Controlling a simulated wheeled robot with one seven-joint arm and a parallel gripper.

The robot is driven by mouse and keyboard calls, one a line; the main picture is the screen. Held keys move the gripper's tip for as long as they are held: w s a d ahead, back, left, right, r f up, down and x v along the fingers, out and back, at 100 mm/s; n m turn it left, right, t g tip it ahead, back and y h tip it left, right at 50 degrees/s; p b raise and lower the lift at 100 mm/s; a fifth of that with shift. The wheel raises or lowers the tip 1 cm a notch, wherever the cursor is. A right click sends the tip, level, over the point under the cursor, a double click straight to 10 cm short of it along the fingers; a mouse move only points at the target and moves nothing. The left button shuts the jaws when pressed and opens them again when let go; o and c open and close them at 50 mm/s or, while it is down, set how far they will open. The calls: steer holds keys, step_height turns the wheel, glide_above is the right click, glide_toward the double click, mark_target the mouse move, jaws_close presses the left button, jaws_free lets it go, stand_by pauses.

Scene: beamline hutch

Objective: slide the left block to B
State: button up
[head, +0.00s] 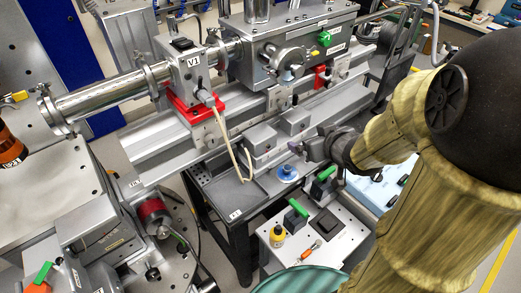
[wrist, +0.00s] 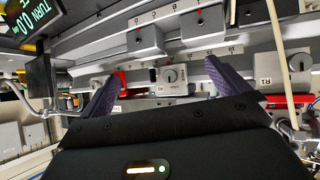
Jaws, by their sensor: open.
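Two grey blocks sit on the rail in the head view: the left block (head: 260,138) and the right block (head: 293,121), with a gap between them. My gripper (head: 298,148) is in front of the rail, just below and right of the blocks, holding neither.

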steer(key=a+f+n+y+b, duration=0.1)
steer(key=a+y+b, duration=0.1)
steer(key=s+a+f+n+y+b, duration=0.1)
steer(key=a+f+n+y+b, duration=0.1)
steer(key=y, duration=0.1)
steer(key=shift+f+b, duration=0.1)
steer(key=shift+b, duration=0.3)
steer(key=p, duration=0.9)
glide_toward(261, 136)
steer(key=x, duration=1.1)
steer(key=shift+w+d+f+b, duration=0.25)
steer(key=shift+w+f+b, duration=0.05)
steer(key=shift+f, duration=0.15)
